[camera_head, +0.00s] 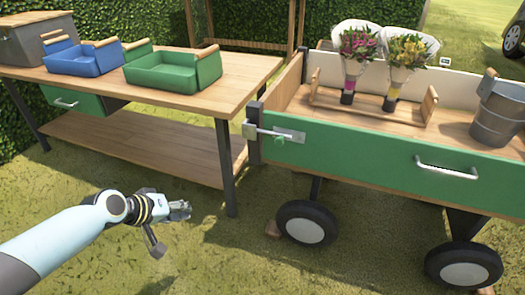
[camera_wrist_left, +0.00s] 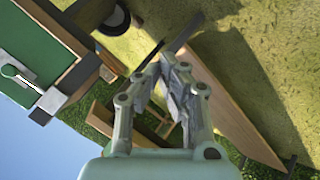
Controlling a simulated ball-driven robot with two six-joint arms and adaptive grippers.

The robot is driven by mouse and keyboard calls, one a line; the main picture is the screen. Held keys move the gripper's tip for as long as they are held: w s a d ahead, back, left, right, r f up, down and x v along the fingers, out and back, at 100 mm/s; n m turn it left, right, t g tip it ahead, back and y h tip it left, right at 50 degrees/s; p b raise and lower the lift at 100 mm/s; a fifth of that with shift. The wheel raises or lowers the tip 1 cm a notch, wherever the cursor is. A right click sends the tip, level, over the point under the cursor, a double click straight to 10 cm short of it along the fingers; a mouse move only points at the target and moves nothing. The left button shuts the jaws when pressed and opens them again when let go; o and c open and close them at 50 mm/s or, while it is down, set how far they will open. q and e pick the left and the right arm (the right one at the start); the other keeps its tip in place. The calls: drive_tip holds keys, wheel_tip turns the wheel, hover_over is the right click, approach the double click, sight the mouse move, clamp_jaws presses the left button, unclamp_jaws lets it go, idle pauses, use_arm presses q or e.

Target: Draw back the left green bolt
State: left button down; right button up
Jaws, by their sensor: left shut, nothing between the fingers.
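The left bolt (camera_head: 270,132) is a metal rod on a plate with a small green knob (camera_head: 279,140). It sits at the left end of the cart's green side panel (camera_head: 370,158), and its rod reaches left to a metal catch (camera_head: 250,130) at the corner. In the left wrist view the bolt (camera_wrist_left: 22,80) shows at the left edge. My left gripper (camera_head: 182,208) is shut and empty, low over the grass, to the left of and below the bolt, well apart from it. Its fingertips also show in the left wrist view (camera_wrist_left: 172,60). My right gripper is not in view.
A wooden table (camera_head: 235,72) with blue (camera_head: 85,62) and green trays (camera_head: 165,75) stands at the left. The cart holds bouquets in a wooden rack (camera_head: 370,108) and a metal bucket (camera_head: 495,118). Table leg (camera_head: 226,165) stands between gripper and cart.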

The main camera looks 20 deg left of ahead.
sight(260, 132)
use_arm(q)
drive_tip(key=w+d+r+t+h+b, duration=0.1)
drive_tip(key=w+d+r+h, duration=0.1)
drive_tip(key=r, duration=0.4)
drive_tip(key=w+d+r+t+h+b, duration=0.1)
drive_tip(key=w+d+r, duration=0.1)
drive_tip(key=w+r, duration=0.3)
drive_tip(key=w+d+r+t+h+b, duration=0.1)
drive_tip(key=w+d+r+h, duration=0.1)
drive_tip(key=r, duration=0.6)
drive_tip(key=shift+w+d+r+h, duration=0.15)
drive_tip(key=shift+w+d+h, duration=0.15)
drive_tip(key=shift+w, duration=0.4)
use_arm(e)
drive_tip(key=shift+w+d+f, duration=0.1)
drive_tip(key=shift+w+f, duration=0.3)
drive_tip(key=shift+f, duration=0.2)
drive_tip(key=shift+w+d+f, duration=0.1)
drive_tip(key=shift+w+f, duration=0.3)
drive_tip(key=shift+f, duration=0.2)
